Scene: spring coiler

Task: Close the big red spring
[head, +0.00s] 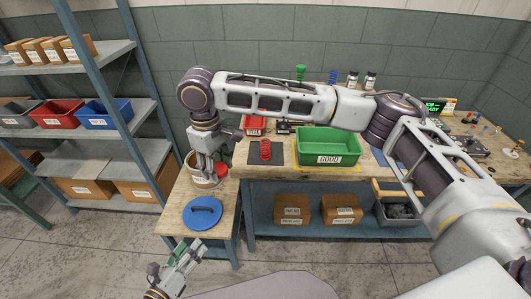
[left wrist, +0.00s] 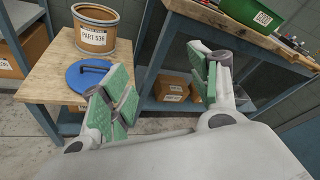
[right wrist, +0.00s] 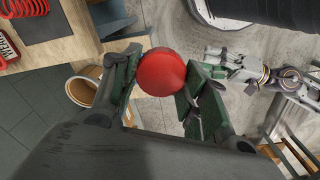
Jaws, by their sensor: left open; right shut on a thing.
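A big red spring (head: 265,149) stands upright on a dark mat (head: 247,156) on the workbench. Part of a red spring also shows at the top left of the right wrist view (right wrist: 22,8). My right gripper (head: 209,172) is beside the open drum (head: 204,184), left of the spring and apart from it. It is shut on a round red object (right wrist: 160,72) seen end-on; what the object is, I cannot tell. My left gripper (head: 183,255) is open and empty, low in front of the small table; its spread fingers show in the left wrist view (left wrist: 160,90).
A blue lid (head: 202,213) lies on the small wooden table before the drum. A green "GOOD" tray (head: 328,147) stands right of the mat. A green spring (head: 300,73) and a blue spring (head: 332,77) stand behind. My right forearm spans above the bench. Shelves (head: 90,110) stand left.

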